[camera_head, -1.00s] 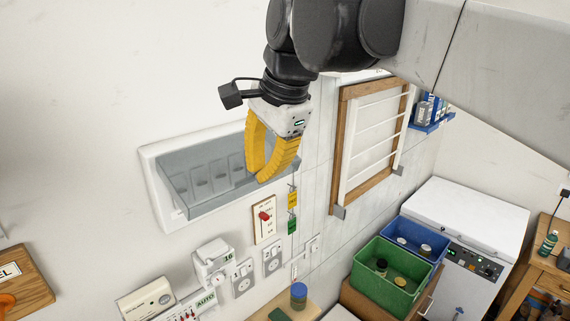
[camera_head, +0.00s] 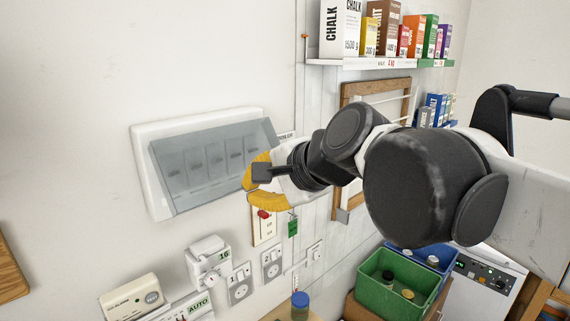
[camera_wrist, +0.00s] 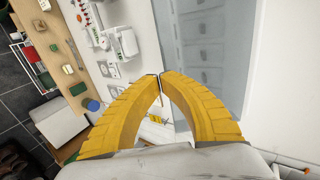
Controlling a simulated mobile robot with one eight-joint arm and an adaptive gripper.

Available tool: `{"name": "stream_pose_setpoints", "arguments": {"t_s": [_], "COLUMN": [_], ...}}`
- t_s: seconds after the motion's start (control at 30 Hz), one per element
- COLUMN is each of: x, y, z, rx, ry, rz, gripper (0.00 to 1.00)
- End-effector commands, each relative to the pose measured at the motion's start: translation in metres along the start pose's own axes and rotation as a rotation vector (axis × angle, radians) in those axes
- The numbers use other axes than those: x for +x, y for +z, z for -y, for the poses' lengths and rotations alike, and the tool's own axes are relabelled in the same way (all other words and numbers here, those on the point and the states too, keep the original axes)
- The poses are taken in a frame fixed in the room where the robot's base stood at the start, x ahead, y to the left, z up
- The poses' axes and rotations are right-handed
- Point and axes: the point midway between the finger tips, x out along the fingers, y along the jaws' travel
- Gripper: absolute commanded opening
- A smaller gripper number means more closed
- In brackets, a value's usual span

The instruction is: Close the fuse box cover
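The fuse box (camera_head: 145,172) is a white frame on the wall at left in the head view. Its grey translucent cover (camera_head: 212,150) stands over the row of switches, which show through it. The cover looks skewed against the frame and partly swung out; its exact gap is hard to tell. My gripper (camera_head: 248,186) has yellow fingers at the cover's right side. In the wrist view the fingertips (camera_wrist: 161,76) meet with nothing visible between them, close to the edge of the cover (camera_wrist: 203,30). I cannot tell whether they touch it.
Below the fuse box are a white plug adapter (camera_head: 208,258), sockets (camera_head: 240,284) and a thermostat (camera_head: 132,296). A red switch plate (camera_head: 263,228) and a green tag (camera_head: 293,227) hang close under my gripper. A shelf of boxes (camera_head: 380,62) is at upper right. The wall left of the box is bare.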

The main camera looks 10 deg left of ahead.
Motion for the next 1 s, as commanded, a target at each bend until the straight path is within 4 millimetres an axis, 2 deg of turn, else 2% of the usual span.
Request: {"name": "stream_pose_setpoints", "arguments": {"t_s": [0.03, 0.37, 0.7, 1.0], "x": [0.010, 0.053, 0.081, 0.091], "y": [0.000, 0.000, 0.001, 0.000], "z": [-0.010, -0.019, -0.015, -0.013], "rx": [0.002, 0.002, 0.000, 0.000], "ry": [-0.043, -0.336, -0.332, -0.331], "rz": [0.000, 0.000, 0.002, 0.001], "gripper": [0.00, 0.00, 0.00, 0.00]}}
